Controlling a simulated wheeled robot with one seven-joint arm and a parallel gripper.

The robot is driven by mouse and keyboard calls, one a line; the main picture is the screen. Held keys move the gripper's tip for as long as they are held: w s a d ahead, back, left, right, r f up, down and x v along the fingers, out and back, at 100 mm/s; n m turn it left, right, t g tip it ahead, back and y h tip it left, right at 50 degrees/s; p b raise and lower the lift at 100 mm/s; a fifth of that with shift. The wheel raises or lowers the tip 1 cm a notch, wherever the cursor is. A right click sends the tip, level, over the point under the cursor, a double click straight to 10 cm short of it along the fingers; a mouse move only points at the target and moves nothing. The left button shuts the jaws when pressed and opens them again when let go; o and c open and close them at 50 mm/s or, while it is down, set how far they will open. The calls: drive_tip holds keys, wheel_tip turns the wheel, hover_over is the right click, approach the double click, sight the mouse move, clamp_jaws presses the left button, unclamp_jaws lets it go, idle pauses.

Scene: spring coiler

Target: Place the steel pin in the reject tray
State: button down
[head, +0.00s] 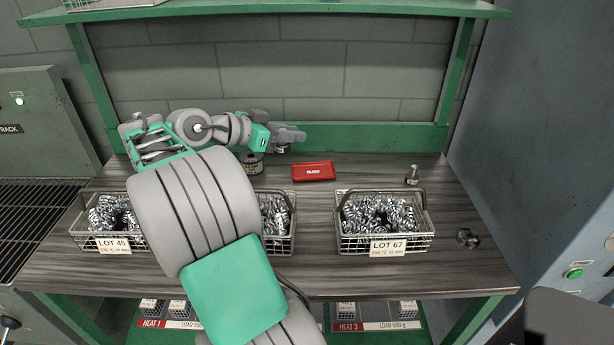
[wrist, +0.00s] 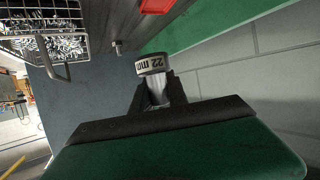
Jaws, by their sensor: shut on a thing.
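My gripper (head: 298,134) is above the back of the bench, left of and behind the red tray. It is shut on a bright steel pin (wrist: 157,88) with a dark round end and a white band reading "22 mm". In the head view a small part of the held pin (head: 282,149) shows under the fingers; the rest is hidden. The red reject tray (head: 313,178) lies on the bench and looks empty, its lettering small. Its red edge also shows at the top of the wrist view (wrist: 157,5). The pin is apart from the tray.
A dark round piece with a pale label (head: 252,168) stands under my forearm. Wire baskets of springs, LOT 45 (head: 88,232) and LOT 67 (head: 350,243), stand in front. A small steel post (head: 412,175) and a dark metal part (head: 467,238) are at right. The bench between post and tray is clear.

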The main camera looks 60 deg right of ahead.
drive_tip(key=d+f, duration=0.3)
drive_tip(key=d, duration=0.1)
drive_tip(key=w+d+f, duration=0.1)
drive_tip(key=d+f, duration=0.2)
drive_tip(key=d, duration=0.2)
drive_tip(key=d+f, duration=0.4)
drive_tip(key=shift+w+d+p, duration=0.3)
drive_tip(key=shift+p, duration=0.05)
wheel_tip(320, 180, down, 3)
drive_tip(key=shift+d+r, duration=0.1)
drive_tip(key=shift+r, duration=0.05)
drive_tip(key=shift+f, duration=0.4)
drive_tip(key=c, duration=1.3)
unclamp_jaws()
